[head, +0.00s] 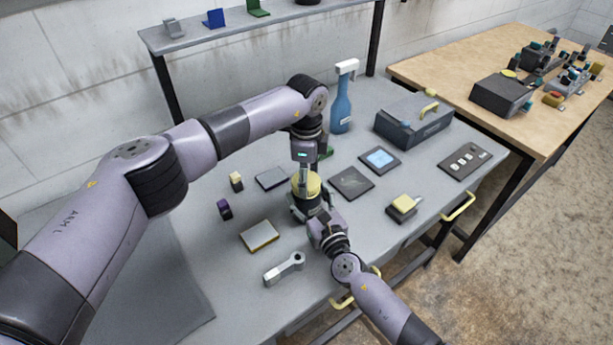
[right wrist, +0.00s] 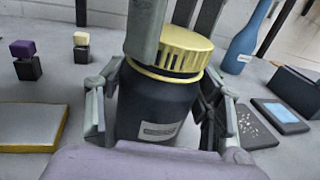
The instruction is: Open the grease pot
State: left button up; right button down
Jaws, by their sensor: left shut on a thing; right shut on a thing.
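The grease pot (right wrist: 155,112) is a dark jar with a pale label, upright on the grey bench. Its ribbed yellow lid (right wrist: 182,48) is on top, with a thin yellow ring below it; I cannot tell whether the lid is loose. My left gripper (head: 305,180) comes down from above and is shut on the lid, its grey fingers on either side of it. My right gripper (right wrist: 158,112) is shut around the pot's body from the front. In the head view the pot (head: 309,201) is partly hidden by both grippers.
A wrench (head: 284,269) and a yellow-edged block (head: 260,236) lie in front and to the left. Small blocks (head: 225,209) stand further left. A blue spray bottle (head: 341,105) stands behind, and a dark pad (head: 351,183) lies close on the right.

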pick_arm(q)
jog(key=shift+r, duration=0.1)
dwell(0.3)
jog(key=shift+r, duration=1)
jog(key=shift+r, duration=2)
pick_arm(e)
jog(key=shift+c, duration=1.9)
grip_release()
